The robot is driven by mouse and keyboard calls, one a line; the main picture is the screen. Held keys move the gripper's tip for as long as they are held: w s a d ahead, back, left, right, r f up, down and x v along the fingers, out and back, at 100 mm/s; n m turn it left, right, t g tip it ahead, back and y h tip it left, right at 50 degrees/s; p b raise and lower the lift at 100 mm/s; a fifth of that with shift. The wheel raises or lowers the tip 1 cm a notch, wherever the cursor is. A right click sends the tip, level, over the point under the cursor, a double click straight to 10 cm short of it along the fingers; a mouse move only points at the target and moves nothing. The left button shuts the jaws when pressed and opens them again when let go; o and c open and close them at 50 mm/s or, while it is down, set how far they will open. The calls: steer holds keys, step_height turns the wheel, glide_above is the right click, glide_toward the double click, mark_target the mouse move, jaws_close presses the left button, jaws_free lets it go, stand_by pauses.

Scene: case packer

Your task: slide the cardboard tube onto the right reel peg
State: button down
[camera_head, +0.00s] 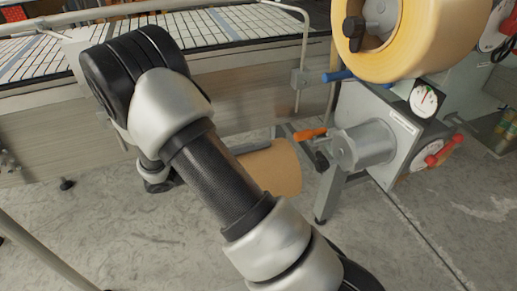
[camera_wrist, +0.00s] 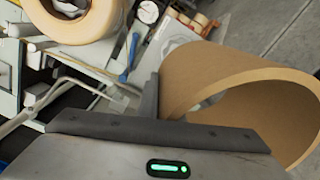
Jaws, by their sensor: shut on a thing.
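The brown cardboard tube (camera_head: 277,168) is left of a bare grey reel peg (camera_head: 368,145) in the head view, lying roughly level and apart from it in the picture. My arm covers the tube's left part. In the wrist view the tube (camera_wrist: 205,70) fills the right side, with its open near end facing the camera. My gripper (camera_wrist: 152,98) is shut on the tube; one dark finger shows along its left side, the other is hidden. The peg's free end points left, towards the tube. In the wrist view the tube hides most of the peg's area.
A large tan tape roll (camera_head: 408,50) sits on the upper peg, above the bare one. An orange lever (camera_head: 309,134) and a blue handle (camera_head: 338,76) stick out near the bare peg. A conveyor (camera_head: 235,35) stands behind. Open floor lies below.

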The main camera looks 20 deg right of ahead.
steer(key=shift+d, duration=0.15)
steer(key=d, duration=1.2)
steer(key=shift+s+f+b, duration=0.2)
steer(key=shift+s+b, duration=0.1)
steer(key=shift+b, duration=0.05)
stand_by(0.6)
